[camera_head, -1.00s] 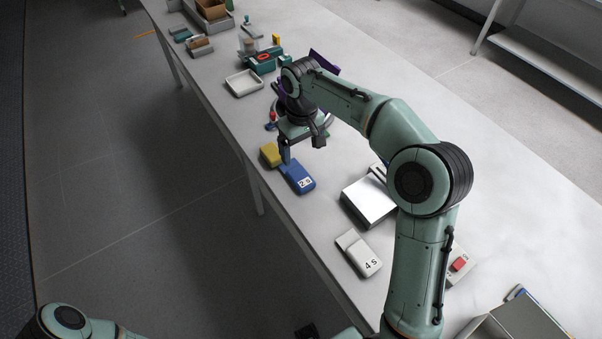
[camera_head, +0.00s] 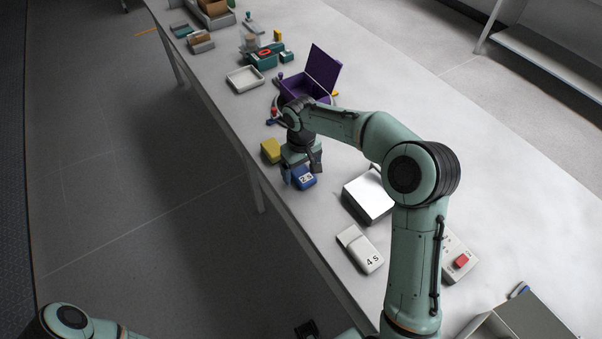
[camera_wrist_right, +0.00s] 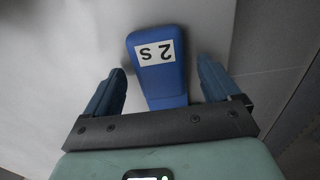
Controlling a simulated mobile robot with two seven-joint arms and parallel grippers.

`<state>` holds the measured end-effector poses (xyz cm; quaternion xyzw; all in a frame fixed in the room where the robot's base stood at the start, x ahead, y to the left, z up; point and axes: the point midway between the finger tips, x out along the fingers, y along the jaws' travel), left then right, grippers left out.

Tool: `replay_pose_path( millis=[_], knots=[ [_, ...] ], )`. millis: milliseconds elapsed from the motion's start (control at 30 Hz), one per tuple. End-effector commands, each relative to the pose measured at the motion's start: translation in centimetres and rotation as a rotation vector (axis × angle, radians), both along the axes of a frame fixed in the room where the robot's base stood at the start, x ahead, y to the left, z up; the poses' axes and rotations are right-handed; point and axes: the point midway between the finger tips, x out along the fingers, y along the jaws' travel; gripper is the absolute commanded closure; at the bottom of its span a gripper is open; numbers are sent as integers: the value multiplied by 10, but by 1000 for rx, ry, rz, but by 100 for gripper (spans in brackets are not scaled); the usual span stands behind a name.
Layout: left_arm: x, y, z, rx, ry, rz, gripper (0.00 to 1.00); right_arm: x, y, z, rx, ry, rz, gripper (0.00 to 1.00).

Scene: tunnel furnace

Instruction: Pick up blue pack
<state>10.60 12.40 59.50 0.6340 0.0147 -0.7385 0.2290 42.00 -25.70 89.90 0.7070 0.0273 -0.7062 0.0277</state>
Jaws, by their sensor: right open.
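The blue pack (camera_head: 306,182) lies on the long table with a white label reading "2 S". My right gripper (camera_head: 302,176) is over it and hides part of it in the head view. In the right wrist view the blue pack (camera_wrist_right: 160,85) sits between the two open blue fingers of my right gripper (camera_wrist_right: 162,78). Gaps show on both sides of the pack.
A yellow pack (camera_head: 271,150) lies just beside the blue one. A white pack (camera_head: 360,249) marked "4 S", a white box (camera_head: 369,197) and a red-button box (camera_head: 460,262) are nearer. An open purple box (camera_head: 308,84) and a white tray (camera_head: 245,79) are farther along. The table edge is close on the left.

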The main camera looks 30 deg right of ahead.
Motion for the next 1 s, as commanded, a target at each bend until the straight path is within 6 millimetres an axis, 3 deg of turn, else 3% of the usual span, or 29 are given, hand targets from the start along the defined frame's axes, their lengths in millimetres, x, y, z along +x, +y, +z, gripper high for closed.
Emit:
replay_pose_path(
  millis=[67,267,667,867,1000],
  knots=[
    [0,0,0,0,0,0,57,0,0,0,0,0,0,11],
    [0,0,0,0,0,0,57,0,0,0,0,0,0,72],
    [0,0,1,0,0,0,57,0,0,6,0,-1,0,73],
    [2,0,4,0,-2,0,57,1,0,28,-1,-5,-1,73],
    [4,0,8,0,-4,0,57,1,1,56,0,-6,0,73]
  ],
)
